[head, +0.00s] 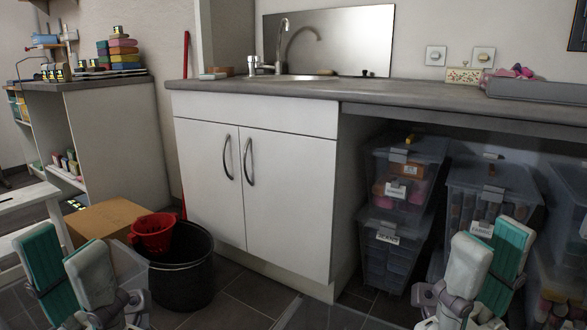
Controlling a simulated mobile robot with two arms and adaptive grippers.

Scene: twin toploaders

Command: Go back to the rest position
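My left gripper (65,238) is at the lower left in the head view, pointing up, with one teal-padded finger and one pale grey finger. Its fingers stand apart with nothing between them. My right gripper (492,236) is at the lower right, also pointing up, with the same teal and grey fingers. Its fingers also stand apart, and I see nothing held. Both grippers appear in front of the floor and storage area, clear of the counter. The lower parts of both arms are cut off by the bottom edge.
A white cabinet (255,185) with a grey countertop (400,90) and sink stands ahead. A black bucket (182,280) with a red basket (153,233) and a cardboard box (112,222) are near my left gripper. Clear storage boxes (385,265) stand under the counter at right. Some floor (235,300) is bare between.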

